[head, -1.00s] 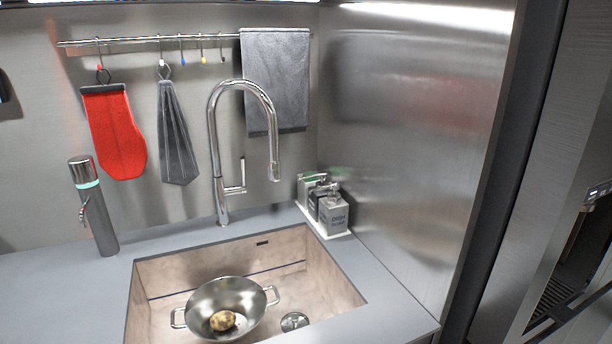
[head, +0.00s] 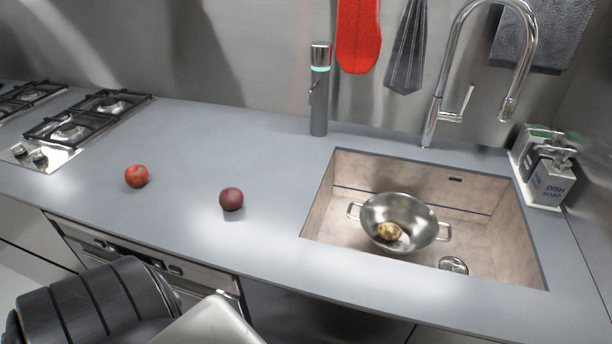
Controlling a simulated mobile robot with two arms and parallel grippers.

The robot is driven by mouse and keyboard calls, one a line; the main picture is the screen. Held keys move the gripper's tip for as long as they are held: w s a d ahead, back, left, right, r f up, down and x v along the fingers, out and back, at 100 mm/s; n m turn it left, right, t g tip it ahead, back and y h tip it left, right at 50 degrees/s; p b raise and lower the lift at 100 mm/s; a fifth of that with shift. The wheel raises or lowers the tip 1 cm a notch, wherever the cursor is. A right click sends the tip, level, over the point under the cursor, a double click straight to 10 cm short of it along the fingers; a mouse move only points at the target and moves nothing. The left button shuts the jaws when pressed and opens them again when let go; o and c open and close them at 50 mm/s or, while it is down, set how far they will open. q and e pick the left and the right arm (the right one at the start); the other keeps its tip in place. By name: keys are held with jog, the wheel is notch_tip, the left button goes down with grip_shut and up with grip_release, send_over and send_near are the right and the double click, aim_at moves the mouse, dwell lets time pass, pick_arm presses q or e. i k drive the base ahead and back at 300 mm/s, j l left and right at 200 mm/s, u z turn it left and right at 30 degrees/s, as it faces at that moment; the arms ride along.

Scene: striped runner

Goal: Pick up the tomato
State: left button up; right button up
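Part of my own arm shows at the bottom left, below the counter's front edge. Neither gripper's fingers show in this view.
A sink (head: 340,215) at the right holds a metal colander (head: 375,213) with a potato (head: 389,231) in it. A gas hob (head: 60,155) is at the left. The counter around the tomato is clear.

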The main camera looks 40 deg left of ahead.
aim_at(135, 176)
jog(key=u, duration=0.45)
jog(key=j+u, duration=0.1)
jog(key=u, duration=0.85)
jog(key=j+u, duration=0.1)
jog(key=u, duration=0.85)
jog(key=i+j, duration=0.2)
jog(key=i+j+z, duration=0.1)
jog(key=j, duration=0.25)
jog(key=i, duration=0.05)
